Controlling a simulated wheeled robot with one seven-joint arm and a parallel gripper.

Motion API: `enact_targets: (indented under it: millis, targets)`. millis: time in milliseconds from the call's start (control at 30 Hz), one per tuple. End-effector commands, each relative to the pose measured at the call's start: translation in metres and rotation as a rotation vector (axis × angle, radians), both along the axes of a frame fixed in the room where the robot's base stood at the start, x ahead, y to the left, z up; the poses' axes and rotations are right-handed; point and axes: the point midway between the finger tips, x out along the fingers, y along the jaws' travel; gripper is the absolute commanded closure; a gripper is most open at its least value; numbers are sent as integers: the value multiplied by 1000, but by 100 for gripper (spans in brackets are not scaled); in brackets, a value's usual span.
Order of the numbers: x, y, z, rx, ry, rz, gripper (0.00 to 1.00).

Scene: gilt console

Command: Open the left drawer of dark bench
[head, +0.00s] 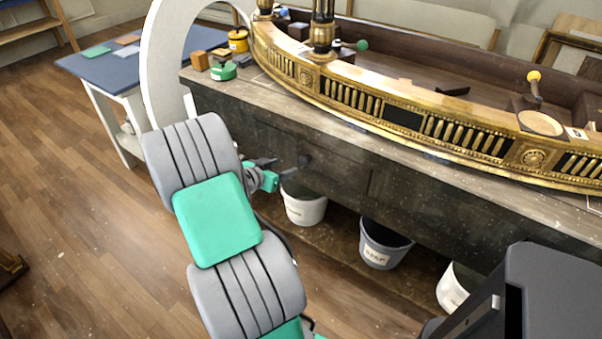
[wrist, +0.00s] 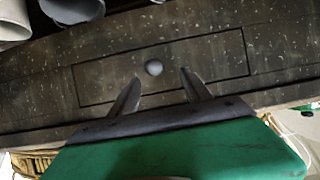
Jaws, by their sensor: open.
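The dark bench (head: 420,205) is a speckled, dark wooden workbench across the middle of the head view. Its left drawer (head: 342,176) has a thin outlined front that looks flush with the bench face. A round dark knob (head: 305,160) sits on it. In the wrist view the drawer front (wrist: 215,62) fills the middle, with the knob (wrist: 153,67) looking grey. My gripper (head: 287,166) is open in front of the drawer. In the wrist view its two fingers (wrist: 160,77) point at the drawer front, with the knob just beyond and between their tips, not gripped.
A white bucket (head: 305,208), a grey bucket (head: 380,247) and another white bucket (head: 455,288) stand below the bench. Open wooden floor (head: 90,220) is at left.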

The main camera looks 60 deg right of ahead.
Motion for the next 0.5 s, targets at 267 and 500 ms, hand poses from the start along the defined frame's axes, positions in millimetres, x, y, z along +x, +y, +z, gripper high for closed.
enact_targets:
  millis: [267, 500]
  targets:
    - [-21, -42, -15, -58, -5, -38, 43]
    - [-26, -80, -31, -56, -6, -35, 43]
